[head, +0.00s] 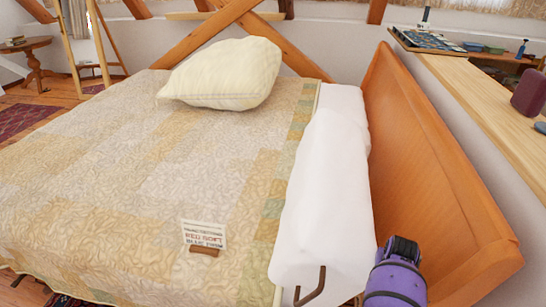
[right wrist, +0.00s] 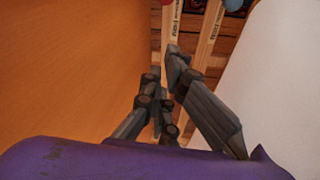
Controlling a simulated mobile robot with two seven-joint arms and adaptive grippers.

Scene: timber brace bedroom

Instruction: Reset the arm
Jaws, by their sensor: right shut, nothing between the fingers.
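My right arm (head: 395,278) is purple with a black joint and stands at the lower right of the head view, between the white bolster and the wooden headboard. Its fingers are hidden there. In the right wrist view my right gripper (right wrist: 166,78) has its dark fingers together with nothing held. It points down into the gap between an orange wooden panel on the left and a white surface on the right. My left gripper is not in view.
The bed (head: 130,170) carries a cream pillow (head: 222,73), a white bolster (head: 325,180) and a printed card (head: 204,233). The headboard (head: 425,170) stands close to my right arm. A wooden ledge (head: 490,100) runs behind it. Pale slats (right wrist: 206,40) show below the gripper.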

